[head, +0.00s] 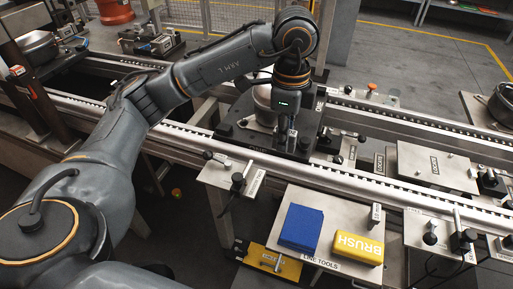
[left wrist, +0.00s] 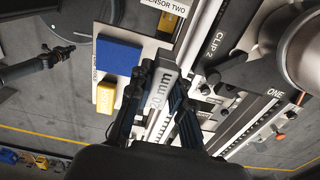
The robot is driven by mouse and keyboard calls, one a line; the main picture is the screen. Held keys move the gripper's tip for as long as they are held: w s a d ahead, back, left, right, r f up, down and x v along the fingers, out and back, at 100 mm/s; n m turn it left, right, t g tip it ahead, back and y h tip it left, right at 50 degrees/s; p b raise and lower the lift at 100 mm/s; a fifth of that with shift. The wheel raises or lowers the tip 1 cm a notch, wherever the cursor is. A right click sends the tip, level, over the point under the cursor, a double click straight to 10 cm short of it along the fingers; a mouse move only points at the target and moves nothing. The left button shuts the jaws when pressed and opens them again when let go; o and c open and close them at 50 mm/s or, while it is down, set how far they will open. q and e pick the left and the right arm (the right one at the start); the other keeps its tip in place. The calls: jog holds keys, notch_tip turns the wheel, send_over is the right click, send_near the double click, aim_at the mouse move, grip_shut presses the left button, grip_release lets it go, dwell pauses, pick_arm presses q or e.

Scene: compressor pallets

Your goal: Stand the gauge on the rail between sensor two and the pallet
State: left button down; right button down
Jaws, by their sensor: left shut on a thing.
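My left gripper (head: 291,132) points down and is shut on the gauge, a slim grey block (head: 291,143) marked "20 mm" in the left wrist view (left wrist: 163,88). The gauge is upright, in front of the dark pallet (head: 240,134) as the head view sees it; its height above the rail is unclear. The pallet carries a rounded metal compressor (head: 264,100), partly hidden by my arm. The near rail (head: 350,184) runs along the pallet's front. Sensor two (head: 238,182) stands on a small plate left of the tools; its label (left wrist: 163,12) reads in the left wrist view.
A tool tray (head: 330,263) in front of the rail holds a blue block (head: 302,227) and a yellow brush (head: 357,248). Another sensor post (head: 462,240) stands at right. A metal plate (head: 425,165) lies between the rails there. The near rail beside it looks clear.

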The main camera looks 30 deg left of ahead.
pick_arm(q)
jog(key=w+a+f, duration=0.1)
jog(key=a+f, duration=0.1)
jog(key=a, duration=0.1)
jog(key=w+a+f+p, duration=0.1)
jog(key=w+a+f, duration=0.1)
jog(key=a+f, duration=0.1)
jog(key=w+a+f, duration=0.2)
jog(key=a, duration=0.2)
jog(key=shift+f, duration=0.35)
jog(key=shift+w+a+f, duration=0.25)
jog(key=shift+a+f, duration=0.15)
jog(key=shift+f, duration=0.1)
jog(key=f, duration=0.1)
jog(key=f+p, duration=0.1)
jog(key=f, duration=0.1)
jog(key=shift+w+a+f, duration=0.1)
jog(key=shift+a+f, duration=0.1)
jog(key=shift+f, duration=0.1)
jog(key=shift+f, duration=0.55)
